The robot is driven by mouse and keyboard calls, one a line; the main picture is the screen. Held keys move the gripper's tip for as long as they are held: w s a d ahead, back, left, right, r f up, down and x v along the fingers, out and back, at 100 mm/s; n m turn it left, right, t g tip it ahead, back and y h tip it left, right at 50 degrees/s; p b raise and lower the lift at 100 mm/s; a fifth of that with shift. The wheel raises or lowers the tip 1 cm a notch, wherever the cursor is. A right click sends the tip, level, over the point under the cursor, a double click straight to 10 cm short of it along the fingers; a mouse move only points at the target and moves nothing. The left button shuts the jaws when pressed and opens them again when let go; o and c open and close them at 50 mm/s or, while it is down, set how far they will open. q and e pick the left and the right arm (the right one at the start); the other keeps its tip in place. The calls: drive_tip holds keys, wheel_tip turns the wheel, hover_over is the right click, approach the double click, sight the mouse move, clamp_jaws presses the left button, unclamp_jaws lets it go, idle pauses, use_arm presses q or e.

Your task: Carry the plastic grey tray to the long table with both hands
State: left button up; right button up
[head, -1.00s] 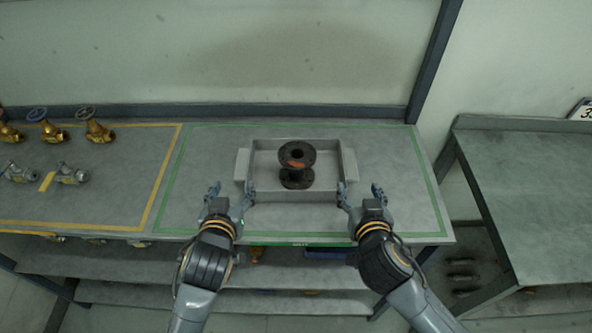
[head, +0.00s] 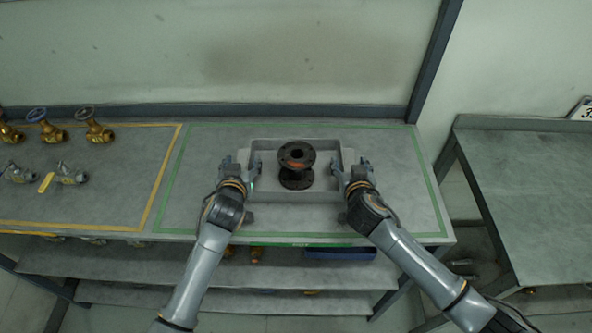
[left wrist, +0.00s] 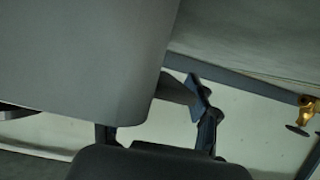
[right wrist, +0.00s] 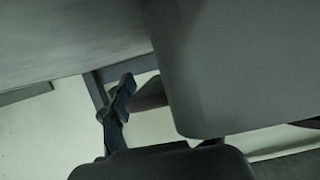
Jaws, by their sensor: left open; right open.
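The grey plastic tray (head: 295,196) sits on the long table inside the green outline, with a dark flanged pipe piece (head: 297,164) standing in it. My left gripper (head: 240,162) is open at the tray's left end, with its fingers around the left handle area. My right gripper (head: 352,164) is open at the right end in the same way. The tray wall fills much of the left wrist view (left wrist: 80,60) and the right wrist view (right wrist: 235,70). The handles are mostly hidden by the grippers, so contact cannot be told.
Brass valves (head: 95,128) stand on the left in a yellow-outlined area (head: 120,190). A second table (head: 530,190) is at the right, with a gap between the tables. A lower shelf (head: 200,272) runs below. Table room is clear right of the tray.

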use_arm(q)
drive_tip(key=shift+c, duration=0.5)
use_arm(e)
drive_tip(key=shift+c, duration=0.5)
